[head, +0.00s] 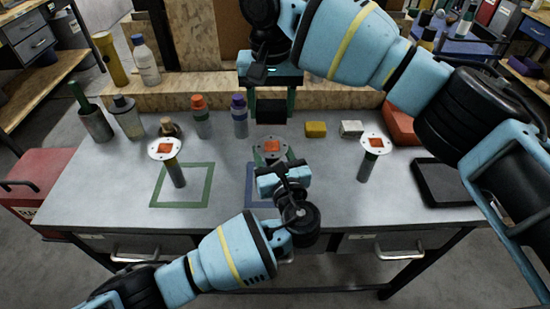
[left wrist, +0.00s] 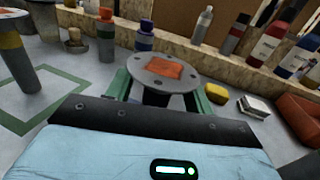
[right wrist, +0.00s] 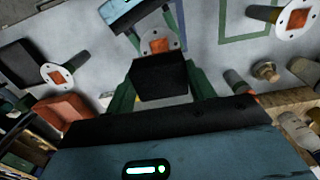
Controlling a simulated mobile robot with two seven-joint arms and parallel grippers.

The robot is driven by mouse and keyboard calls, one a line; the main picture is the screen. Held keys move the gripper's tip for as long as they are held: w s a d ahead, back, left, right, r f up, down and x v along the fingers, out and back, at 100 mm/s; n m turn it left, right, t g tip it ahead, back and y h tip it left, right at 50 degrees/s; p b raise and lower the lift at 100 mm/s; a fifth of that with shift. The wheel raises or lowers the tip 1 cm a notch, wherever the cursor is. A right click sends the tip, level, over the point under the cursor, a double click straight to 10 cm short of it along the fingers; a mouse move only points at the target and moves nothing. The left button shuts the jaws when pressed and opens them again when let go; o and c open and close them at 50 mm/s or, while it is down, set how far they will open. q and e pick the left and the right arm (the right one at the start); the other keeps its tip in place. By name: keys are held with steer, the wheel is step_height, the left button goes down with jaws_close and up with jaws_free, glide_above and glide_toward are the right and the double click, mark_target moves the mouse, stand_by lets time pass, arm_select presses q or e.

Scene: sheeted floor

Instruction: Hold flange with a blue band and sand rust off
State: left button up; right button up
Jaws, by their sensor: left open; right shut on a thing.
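A flange with a round pale disc and an orange rust patch stands upright at the table's middle (head: 270,158); it also shows in the left wrist view (left wrist: 150,66) and right wrist view (right wrist: 148,44). Its band is hidden. My left gripper (head: 272,165) is open, its green fingers on either side of this flange's stem. My right gripper (head: 268,100) is shut on a black block (head: 270,112), held behind and above the flange, apart from it; the block fills the gap between the fingers in the right wrist view (right wrist: 160,78).
Similar rusty flanges stand at left (head: 163,157) and right (head: 375,152). A yellow sponge (head: 316,129), white block (head: 351,129), red bin (head: 402,125), black tray (head: 445,182) and bottles (head: 240,118) surround.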

arm_select(q)
jaws_close()
stand_by(0.4)
